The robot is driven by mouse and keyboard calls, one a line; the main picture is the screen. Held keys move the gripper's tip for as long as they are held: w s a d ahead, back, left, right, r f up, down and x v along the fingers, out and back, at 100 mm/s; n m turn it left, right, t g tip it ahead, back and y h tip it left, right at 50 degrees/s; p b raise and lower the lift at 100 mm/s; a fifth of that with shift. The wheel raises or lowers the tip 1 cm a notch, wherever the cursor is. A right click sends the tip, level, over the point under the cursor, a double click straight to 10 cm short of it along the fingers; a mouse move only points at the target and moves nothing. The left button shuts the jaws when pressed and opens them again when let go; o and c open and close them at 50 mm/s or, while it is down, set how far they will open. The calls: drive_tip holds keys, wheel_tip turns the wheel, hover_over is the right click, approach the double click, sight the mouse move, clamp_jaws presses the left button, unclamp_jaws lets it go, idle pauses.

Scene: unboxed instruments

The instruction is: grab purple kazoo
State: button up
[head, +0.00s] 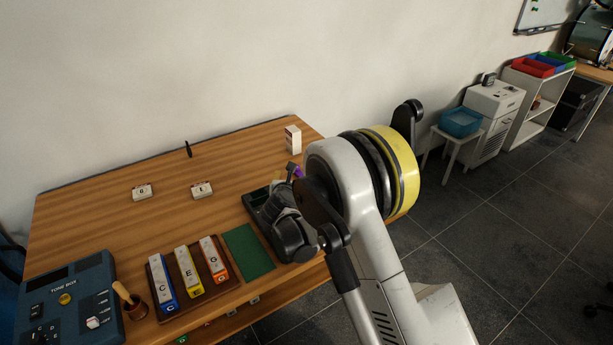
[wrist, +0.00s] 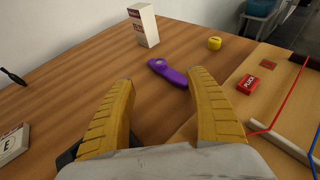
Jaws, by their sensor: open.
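The purple kazoo (wrist: 168,72) lies flat on the wooden table in the wrist view. Its right end is close to my right fingertip. My gripper (wrist: 161,79) is open and empty, with its two yellow fingers on either side of the view and the kazoo just beyond and between their tips. Whether a finger touches it cannot be told. In the head view only a small purple bit (head: 298,171) of the kazoo shows beside my arm, which hides the rest.
A white box (wrist: 143,25) stands behind the kazoo. A yellow round item (wrist: 214,43) and a red pluck box (wrist: 250,85) lie to the right. Coloured chime bars (head: 188,272) and a blue tone box (head: 68,300) occupy the table's front left.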

drive_tip(key=b+x, duration=0.1)
drive_tip(key=x, duration=0.3)
drive_tip(key=shift+w+a+f, duration=0.1)
drive_tip(key=shift+w+f, duration=0.05)
drive_tip(key=shift+f, duration=0.05)
drive_tip(key=b+x, duration=0.1)
drive_tip(key=x, duration=0.1)
drive_tip(key=b+x, duration=0.1)
drive_tip(key=x, duration=0.1)
drive_tip(key=b+x, duration=0.1)
drive_tip(key=x, duration=0.1)
drive_tip(key=shift+w+r, duration=0.2)
drive_tip(key=shift+w, duration=0.05)
drive_tip(key=shift+r, duration=0.1)
drive_tip(key=c, duration=1.3)
